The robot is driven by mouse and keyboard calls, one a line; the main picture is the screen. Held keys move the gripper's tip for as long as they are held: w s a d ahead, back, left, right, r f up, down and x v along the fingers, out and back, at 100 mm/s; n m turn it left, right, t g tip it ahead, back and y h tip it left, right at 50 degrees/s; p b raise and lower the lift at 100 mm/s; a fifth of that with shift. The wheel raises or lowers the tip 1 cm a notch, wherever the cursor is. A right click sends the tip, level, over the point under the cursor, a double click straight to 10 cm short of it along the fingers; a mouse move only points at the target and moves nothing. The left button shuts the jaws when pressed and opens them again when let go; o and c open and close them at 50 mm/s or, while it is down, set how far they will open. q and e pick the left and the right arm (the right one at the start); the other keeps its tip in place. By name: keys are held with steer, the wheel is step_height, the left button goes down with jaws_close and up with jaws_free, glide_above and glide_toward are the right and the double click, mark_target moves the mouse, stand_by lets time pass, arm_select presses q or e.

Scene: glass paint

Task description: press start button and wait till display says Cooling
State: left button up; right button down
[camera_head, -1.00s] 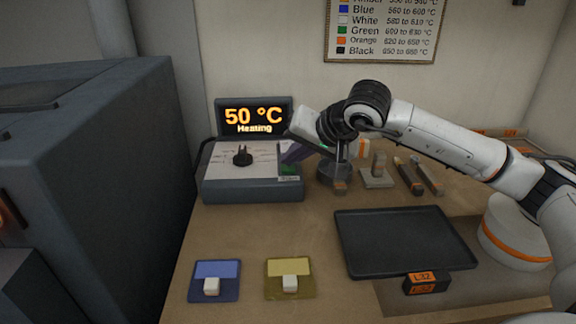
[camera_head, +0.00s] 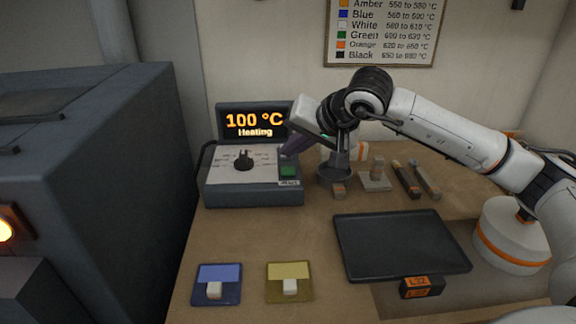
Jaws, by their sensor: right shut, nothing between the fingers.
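The control box (camera_head: 222,194) stands at the back left of the table, with a black knob (camera_head: 243,159) on its white face. Its display (camera_head: 254,121) reads "100 °C" and "Heating" in orange. A green button (camera_head: 288,171) is at the right of the box face. My right gripper (camera_head: 284,154) is shut and empty, its purple fingertips just above the green button; they appear apart from it. My left gripper is not in view.
A dark tray (camera_head: 400,246) lies at the right, with an orange-labelled block (camera_head: 422,286) in front. Blue (camera_head: 217,271) and yellow (camera_head: 289,271) pads lie at the front. A large dark grey machine (camera_head: 100,150) fills the left, with an orange light (camera_head: 6,230) lit. A temperature chart (camera_head: 382,30) hangs behind.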

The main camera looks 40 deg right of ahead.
mark_target(292, 173)
step_height(292, 173, up, 3)
steer(key=shift+r+p, duration=0.15)
steer(key=shift+p, duration=0.7)
